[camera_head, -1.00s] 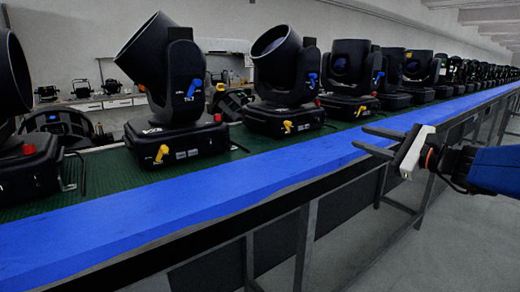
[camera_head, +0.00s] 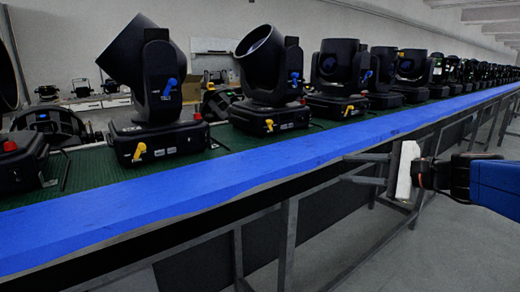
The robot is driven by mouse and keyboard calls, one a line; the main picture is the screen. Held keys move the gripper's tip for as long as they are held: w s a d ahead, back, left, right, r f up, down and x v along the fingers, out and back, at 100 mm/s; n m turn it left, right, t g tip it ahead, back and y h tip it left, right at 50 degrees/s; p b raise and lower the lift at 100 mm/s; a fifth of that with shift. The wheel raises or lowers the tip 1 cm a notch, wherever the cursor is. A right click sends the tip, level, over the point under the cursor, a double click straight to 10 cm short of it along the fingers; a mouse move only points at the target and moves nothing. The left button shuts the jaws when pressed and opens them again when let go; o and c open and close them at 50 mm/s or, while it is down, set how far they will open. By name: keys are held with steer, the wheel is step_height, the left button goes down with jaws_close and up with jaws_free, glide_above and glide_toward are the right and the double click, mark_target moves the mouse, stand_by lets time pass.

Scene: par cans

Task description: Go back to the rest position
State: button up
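My gripper (camera_head: 366,168) is at the right of the view, with its two dark fingers pointing left. The fingers are apart with nothing between them. The gripper is in front of the near edge of the blue strip (camera_head: 205,177) that runs along the bench. It holds none of the par cans. A large black par can (camera_head: 157,85) stands at the left on the green surface, and another (camera_head: 270,70) stands to its right.
A long row of black lamps (camera_head: 410,70) recedes to the right on the bench. The bench's metal legs (camera_head: 289,240) stand below my gripper's side. The grey floor (camera_head: 450,250) at the lower right is clear. A back shelf (camera_head: 95,103) holds small items.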

steer(key=s+a+f+n+g+h, duration=0.4)
steer(key=s+f+n, duration=0.3)
steer(key=s+f, duration=0.5)
steer(key=s+d+f+n+g+h, duration=0.2)
steer(key=s+d+f+n+h, duration=0.4)
steer(key=s+d+f+n, duration=0.2)
steer(key=shift+s+d+f+n, duration=0.15)
steer(key=shift+s+d+n, duration=0.55)
steer(key=shift+s, duration=0.4)
steer(key=shift+a, duration=0.1)
